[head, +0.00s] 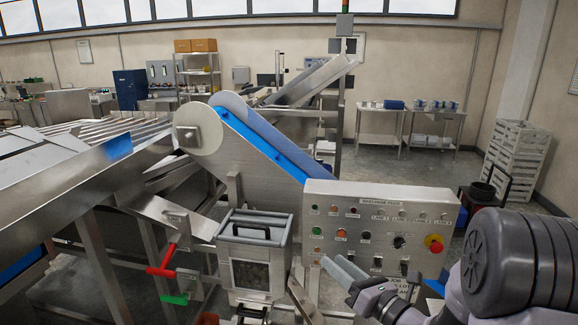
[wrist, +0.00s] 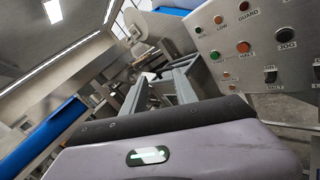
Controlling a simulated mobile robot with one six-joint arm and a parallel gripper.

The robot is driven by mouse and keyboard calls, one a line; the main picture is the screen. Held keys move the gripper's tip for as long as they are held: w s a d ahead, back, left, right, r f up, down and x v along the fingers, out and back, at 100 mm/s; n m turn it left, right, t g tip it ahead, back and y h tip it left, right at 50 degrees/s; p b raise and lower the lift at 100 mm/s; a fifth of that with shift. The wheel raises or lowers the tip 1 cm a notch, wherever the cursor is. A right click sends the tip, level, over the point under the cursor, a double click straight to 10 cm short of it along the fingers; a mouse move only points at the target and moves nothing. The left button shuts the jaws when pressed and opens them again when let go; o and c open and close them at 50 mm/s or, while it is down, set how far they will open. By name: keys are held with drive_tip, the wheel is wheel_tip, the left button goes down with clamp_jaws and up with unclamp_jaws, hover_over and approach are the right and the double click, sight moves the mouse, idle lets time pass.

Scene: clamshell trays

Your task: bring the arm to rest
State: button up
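My gripper (head: 336,262) is in front of the lower part of the grey control panel (head: 375,213) in the head view, at the lower right. My arm comes in from the right edge. In the wrist view my gripper (wrist: 164,82) shows two grey fingers standing apart, with nothing held between them. Contact between the fingers and the panel cannot be judged from these views.
A lidded metal bin (head: 254,250) stands left of the gripper. Red (head: 161,258) and green (head: 174,298) handles stick out beside it. An inclined conveyor (head: 262,145) rises behind the panel. A red emergency button (head: 434,242) sits at the panel's right. Open floor lies farther back.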

drive_tip(key=s+a+f+n+g+y+b, duration=0.2)
drive_tip(key=s+a+n+g+y+b, duration=0.25)
drive_tip(key=s+a+n+g, duration=0.7)
drive_tip(key=s+a+f+n+h+b, duration=0.2)
drive_tip(key=s+n, duration=0.2)
drive_tip(key=s, duration=0.1)
drive_tip(key=s+a+f+n+h+b, duration=0.1)
drive_tip(key=s+a+f+n+b, duration=0.15)
drive_tip(key=s, duration=0.25)
drive_tip(key=s+d+f+n+t+h+b, duration=0.1)
drive_tip(key=s+d+f+n+h+b, duration=0.2)
drive_tip(key=d+n, duration=0.3)
drive_tip(key=s+d+f+n+h+b, duration=0.3)
drive_tip(key=s+d+n+h, duration=0.1)
drive_tip(key=d+n+h, duration=0.1)
drive_tip(key=shift+s+d+n+t+h, duration=0.35)
drive_tip(key=shift+d+n+h, duration=0.1)
drive_tip(key=shift+h, duration=0.2)
drive_tip(key=shift+f, duration=0.1)
